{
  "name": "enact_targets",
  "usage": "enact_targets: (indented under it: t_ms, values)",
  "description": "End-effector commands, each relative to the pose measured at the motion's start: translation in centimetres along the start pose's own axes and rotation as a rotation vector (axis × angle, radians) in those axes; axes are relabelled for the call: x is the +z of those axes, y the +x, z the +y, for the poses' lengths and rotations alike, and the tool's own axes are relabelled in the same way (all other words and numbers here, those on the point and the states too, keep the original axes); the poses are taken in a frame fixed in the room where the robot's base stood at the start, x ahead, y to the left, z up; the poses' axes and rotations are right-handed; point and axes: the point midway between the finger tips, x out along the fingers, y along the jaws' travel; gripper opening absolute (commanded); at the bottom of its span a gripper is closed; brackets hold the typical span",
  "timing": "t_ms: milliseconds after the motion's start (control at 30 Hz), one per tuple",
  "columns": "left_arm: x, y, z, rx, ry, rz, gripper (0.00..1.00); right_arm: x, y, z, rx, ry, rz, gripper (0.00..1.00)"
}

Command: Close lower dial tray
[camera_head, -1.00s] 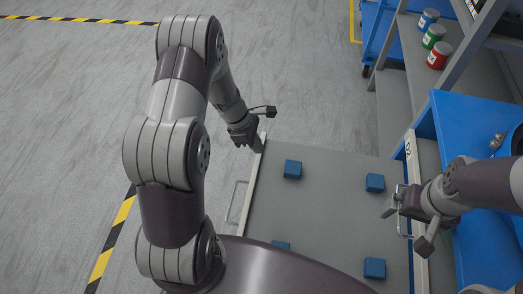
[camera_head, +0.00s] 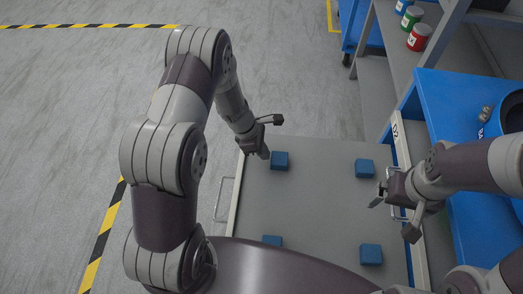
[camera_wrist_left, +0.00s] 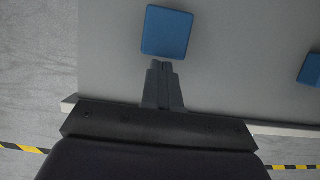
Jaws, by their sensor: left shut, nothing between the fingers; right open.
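An open tray (camera_head: 320,200) with a grey floor extends out to the left from the blue cabinet. Its pale front strip (camera_head: 237,190) and wire handle (camera_head: 222,200) are at its left end. My left gripper (camera_head: 265,154) is shut and empty at the far left part of the tray, close beside a blue cube (camera_head: 280,161). In the left wrist view its shut fingers (camera_wrist_left: 162,67) point at that cube, inside the front strip; whether they touch is unclear. My right gripper (camera_head: 381,196) is open, above the tray's right end, near the upper front's handle (camera_head: 398,205).
Other blue cubes (camera_head: 364,168) stand on the tray floor. An upper front strip marked D2 (camera_head: 401,150) stands at the tray's right end, below the blue cabinet top (camera_head: 450,110). Coloured cans (camera_head: 419,37) stand on a shelf. The floor to the left is open.

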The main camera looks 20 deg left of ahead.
Motion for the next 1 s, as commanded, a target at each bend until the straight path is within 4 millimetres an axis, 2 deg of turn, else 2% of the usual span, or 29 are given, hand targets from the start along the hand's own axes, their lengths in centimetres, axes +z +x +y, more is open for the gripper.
enact_targets:
  t_ms: [167,367,800,1000]
  values:
    - [0.8,0.2,0.0,-0.002,0.003,0.0,0.0,0.0,-0.2,0.0,0.0,0.0,0.0,0.99]
    - [4.4,1.4,-0.1,-0.003,0.007,0.0,0.0,-0.1,-1.2,0.0,0.0,0.0,0.0,0.99]
    - [18.6,6.8,-0.2,-0.004,0.008,0.0,0.0,-0.7,-6.2,0.0,0.0,0.0,0.0,0.99]
    - [24.5,9.9,-0.2,-0.001,0.009,-0.001,0.0,-0.8,-6.7,0.0,0.0,0.0,0.0,0.99]
